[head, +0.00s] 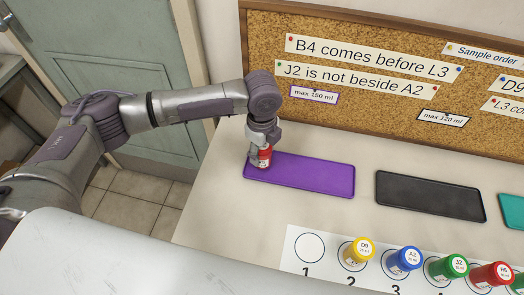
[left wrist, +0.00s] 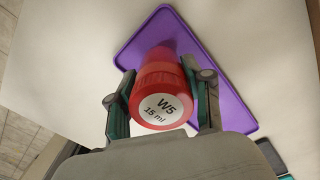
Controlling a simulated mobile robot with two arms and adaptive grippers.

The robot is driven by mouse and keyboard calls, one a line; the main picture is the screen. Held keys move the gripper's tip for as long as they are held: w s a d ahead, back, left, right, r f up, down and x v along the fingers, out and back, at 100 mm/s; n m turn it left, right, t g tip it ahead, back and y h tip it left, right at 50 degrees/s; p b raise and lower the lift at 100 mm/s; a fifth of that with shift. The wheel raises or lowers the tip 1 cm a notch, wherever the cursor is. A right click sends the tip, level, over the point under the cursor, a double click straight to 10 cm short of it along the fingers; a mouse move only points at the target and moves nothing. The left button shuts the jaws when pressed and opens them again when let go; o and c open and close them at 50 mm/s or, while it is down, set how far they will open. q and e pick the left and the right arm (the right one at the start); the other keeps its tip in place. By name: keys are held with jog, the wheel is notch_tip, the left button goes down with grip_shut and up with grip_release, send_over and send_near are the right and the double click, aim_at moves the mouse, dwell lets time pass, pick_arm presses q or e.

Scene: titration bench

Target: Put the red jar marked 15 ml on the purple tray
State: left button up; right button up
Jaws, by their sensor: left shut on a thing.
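The red jar (left wrist: 160,88) has a white label reading "W5 15 ml" in the left wrist view. It also shows in the head view (head: 265,156), upright. My left gripper (head: 264,150) is shut on the jar, with one finger on each side of it. The purple tray (head: 310,178) lies flat on the bench, and the jar is over its left end. The tray also shows behind the jar in the left wrist view (left wrist: 222,90). I cannot tell whether the jar's base touches the tray. My right gripper is not in view.
A black tray (head: 430,196) and a teal tray (head: 513,210) lie to the right. A white numbered strip (head: 330,276) in front holds yellow, blue, green and red jars; circle 1 is empty. A cork board (head: 390,60) stands behind. The purple tray's right part is clear.

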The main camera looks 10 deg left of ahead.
pick_arm(q)
jog(key=shift+f, duration=0.7)
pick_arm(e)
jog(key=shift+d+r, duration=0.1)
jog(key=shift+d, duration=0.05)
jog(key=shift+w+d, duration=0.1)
pick_arm(q)
jog(key=shift+f, duration=0.15)
jog(key=o, duration=1)
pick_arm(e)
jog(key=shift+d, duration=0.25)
pick_arm(q)
notch_tip(320, 180, up, 12)
jog(key=shift+r+b, duration=0.2)
jog(key=shift+b, duration=0.35)
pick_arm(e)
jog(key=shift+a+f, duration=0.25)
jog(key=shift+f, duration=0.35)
